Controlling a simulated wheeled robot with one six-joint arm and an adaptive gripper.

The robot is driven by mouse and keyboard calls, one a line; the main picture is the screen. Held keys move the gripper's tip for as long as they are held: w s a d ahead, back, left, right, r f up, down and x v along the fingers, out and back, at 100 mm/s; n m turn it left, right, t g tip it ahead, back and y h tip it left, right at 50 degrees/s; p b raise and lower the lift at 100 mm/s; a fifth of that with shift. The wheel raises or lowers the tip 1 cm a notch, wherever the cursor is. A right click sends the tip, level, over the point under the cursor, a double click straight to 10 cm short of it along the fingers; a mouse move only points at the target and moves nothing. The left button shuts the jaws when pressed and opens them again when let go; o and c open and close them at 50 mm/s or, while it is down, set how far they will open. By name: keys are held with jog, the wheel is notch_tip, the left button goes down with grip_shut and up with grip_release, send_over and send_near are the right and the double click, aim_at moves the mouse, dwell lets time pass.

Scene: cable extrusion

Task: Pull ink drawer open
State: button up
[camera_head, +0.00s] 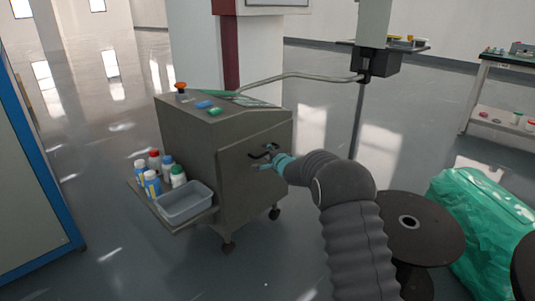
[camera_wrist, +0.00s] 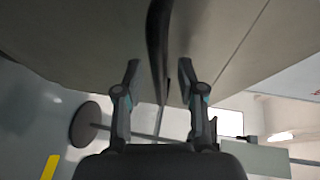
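The ink drawer front (camera_head: 240,176) is on the side of a grey wheeled cabinet (camera_head: 187,140) in the head view, and it looks flush with the cabinet. Its dark handle (camera_head: 259,151) is partly covered by my gripper (camera_head: 268,161). In the wrist view the handle (camera_wrist: 157,40) is a dark upright bar against the grey panel. My gripper (camera_wrist: 159,72) is open there, one finger on each side of the bar's line, with gaps on both sides. I cannot tell how far the bar reaches between the fingertips.
A side shelf on the cabinet carries a grey bin (camera_head: 185,203) and several bottles (camera_head: 153,183). A black spool (camera_head: 420,228) and a green wrapped bundle (camera_head: 480,222) stand at the right. A bent pipe (camera_head: 300,76) runs above the cabinet. Floor shows in front of the cabinet.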

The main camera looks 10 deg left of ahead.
jog(key=shift+w+a, duration=0.1)
jog(key=shift+w, duration=0.05)
grip_shut()
